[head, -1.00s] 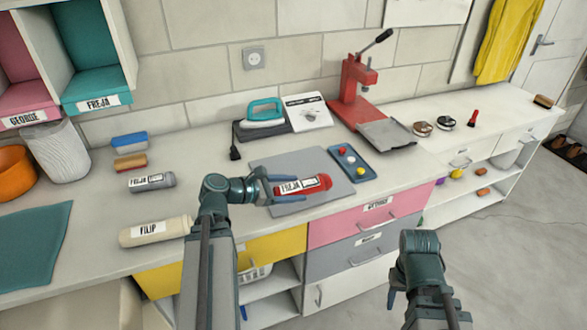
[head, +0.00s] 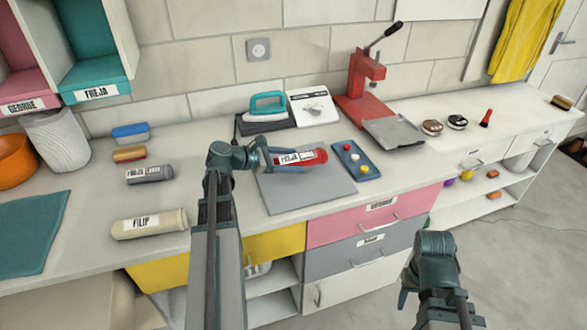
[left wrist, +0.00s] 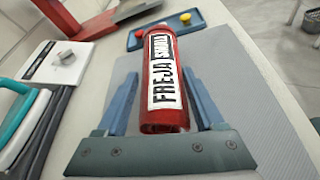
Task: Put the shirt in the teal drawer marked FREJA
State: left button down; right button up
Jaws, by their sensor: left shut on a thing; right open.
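A red rolled shirt (head: 322,155) with a white FREJA label is held between the fingers of my left gripper (head: 290,158), over the grey mat. In the left wrist view the red roll (left wrist: 162,80) lies lengthwise between the two blue fingers, its label facing the camera; the second word is hard to read. The teal compartment (head: 97,76) marked FREJA is at the upper left, its front label showing; it is well away from my left gripper. My right gripper (head: 405,295) is open and empty, low at the front right.
A grey FREJA roll (head: 150,175) and a cream FILIP roll (head: 150,223) lie on the left counter. A pink GEORGE compartment (head: 28,95) adjoins the teal one. An iron (head: 266,107), red press (head: 360,85) and blue tray (head: 355,160) stand behind and right of the mat (head: 310,195).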

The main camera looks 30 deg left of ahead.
pick_arm(q)
notch_tip(320, 180, down, 3)
jog(key=shift+f+b, duration=0.1)
jog(key=shift+b, duration=1.1)
jog(key=shift+r, duration=0.2)
jog(key=shift+f, duration=0.15)
jog(key=shift+c, duration=2.3)
grip_release()
jog(key=shift+f, duration=0.1)
jog(key=o, duration=0.5)
jog(key=shift+c, duration=0.2)
jog(key=shift+d, duration=0.1)
